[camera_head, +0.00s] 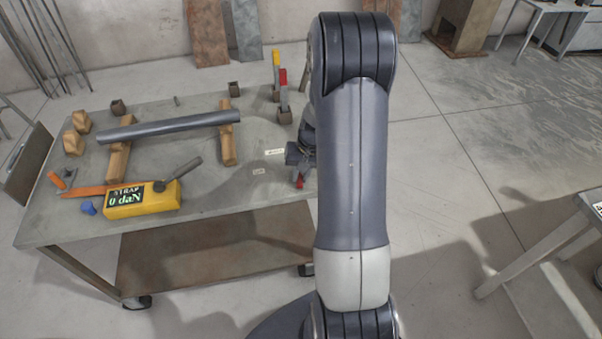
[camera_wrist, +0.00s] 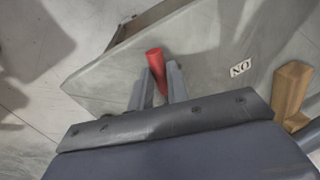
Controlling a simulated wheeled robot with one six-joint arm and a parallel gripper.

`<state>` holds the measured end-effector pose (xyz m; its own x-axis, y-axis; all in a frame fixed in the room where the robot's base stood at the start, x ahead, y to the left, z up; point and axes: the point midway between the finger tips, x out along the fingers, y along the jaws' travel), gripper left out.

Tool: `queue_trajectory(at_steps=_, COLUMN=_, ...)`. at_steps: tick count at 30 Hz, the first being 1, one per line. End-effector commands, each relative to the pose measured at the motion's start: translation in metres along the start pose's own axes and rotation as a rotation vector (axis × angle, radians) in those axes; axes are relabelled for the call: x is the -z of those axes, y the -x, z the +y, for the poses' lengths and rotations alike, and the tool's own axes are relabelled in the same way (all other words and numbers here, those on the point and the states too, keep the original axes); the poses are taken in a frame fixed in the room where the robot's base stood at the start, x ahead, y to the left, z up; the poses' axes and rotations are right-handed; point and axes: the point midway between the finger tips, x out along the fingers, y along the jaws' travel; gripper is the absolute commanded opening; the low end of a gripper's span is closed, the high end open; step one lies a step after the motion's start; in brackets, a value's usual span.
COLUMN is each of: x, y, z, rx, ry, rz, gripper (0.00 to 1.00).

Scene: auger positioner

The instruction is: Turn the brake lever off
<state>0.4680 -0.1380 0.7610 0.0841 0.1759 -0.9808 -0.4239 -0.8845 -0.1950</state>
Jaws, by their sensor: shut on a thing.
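A red-handled lever, which I take to be the brake lever (camera_wrist: 155,62), stands between the two grey fingers of my gripper (camera_wrist: 160,82) in the wrist view. My gripper is shut on its red handle. The lever's lower part is hidden. In the head view, a bit of red (camera_head: 300,181) shows at the table's right edge, below my dark wrist; my arm hides most of the gripper there. A small white label (camera_wrist: 240,68) with letters lies right of the lever in the wrist view and appears to read ON, upside down.
The metal table (camera_head: 190,222) carries a grey tube (camera_head: 170,126) on wooden supports and a yellow STRAP box (camera_head: 143,199) reading 0 daN. Levers with yellow (camera_head: 276,59) and red (camera_head: 283,77) handles stand at the back right.

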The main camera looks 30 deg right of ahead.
Motion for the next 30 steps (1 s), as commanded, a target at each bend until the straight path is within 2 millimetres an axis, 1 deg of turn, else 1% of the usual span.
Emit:
queue_trajectory(at_steps=1, x=0.000, y=0.000, z=0.000, rx=0.000, ry=0.000, rz=0.000, gripper=0.05)
queue_trajectory(at_steps=3, x=0.000, y=0.000, z=0.000, rx=0.000, ry=0.000, rz=0.000, gripper=0.00)
queue_trajectory(at_steps=14, x=0.000, y=0.000, z=0.000, rx=0.000, ry=0.003, rz=0.000, gripper=0.00)
queue_trajectory(at_steps=24, x=0.003, y=0.002, z=0.012, rx=0.000, ry=0.165, rz=-0.031, gripper=0.00)
queue_trajectory(at_steps=30, x=0.002, y=0.003, z=0.013, rx=-0.001, ry=0.182, rz=-0.035, gripper=0.00)
